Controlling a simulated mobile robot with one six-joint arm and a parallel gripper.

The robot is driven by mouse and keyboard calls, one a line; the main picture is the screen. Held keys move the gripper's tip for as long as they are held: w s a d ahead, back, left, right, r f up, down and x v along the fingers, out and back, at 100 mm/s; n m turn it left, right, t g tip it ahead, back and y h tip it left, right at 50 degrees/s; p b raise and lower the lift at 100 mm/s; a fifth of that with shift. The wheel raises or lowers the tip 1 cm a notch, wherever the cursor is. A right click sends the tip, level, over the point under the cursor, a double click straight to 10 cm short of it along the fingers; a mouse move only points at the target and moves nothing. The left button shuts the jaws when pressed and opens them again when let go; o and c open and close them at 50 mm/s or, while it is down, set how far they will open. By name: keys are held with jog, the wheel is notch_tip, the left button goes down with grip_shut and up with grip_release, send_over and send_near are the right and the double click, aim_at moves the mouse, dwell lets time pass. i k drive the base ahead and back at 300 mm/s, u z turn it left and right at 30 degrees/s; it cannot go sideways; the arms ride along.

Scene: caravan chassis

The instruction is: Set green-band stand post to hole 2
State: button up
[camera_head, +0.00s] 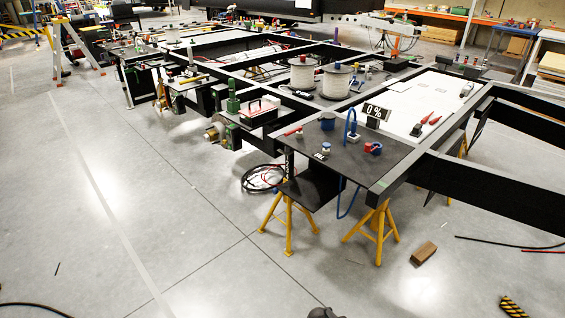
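Two yellow stands hold up the near end of the black chassis frame: a left stand (287,225) and a right stand (378,228). Their upper posts are dark or hidden under the frame. I cannot make out a green band or numbered holes on either at this size. A further yellow stand stands partly hidden behind the right side of the frame. My gripper does not show clearly. A small dark shape at the bottom edge cannot be identified.
A wooden block (424,253) lies on the floor right of the stands. A black-and-yellow striped piece (513,307) lies at the lower right. Coiled black cable (262,179) lies beside the left stand. A dark plate (345,150) carries small parts. The left floor is mostly clear.

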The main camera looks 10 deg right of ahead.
aim_at(287, 163)
jog(key=i, duration=0.9)
jog(key=z, duration=0.25)
jog(key=k, duration=0.2)
jog(key=u, duration=3.05)
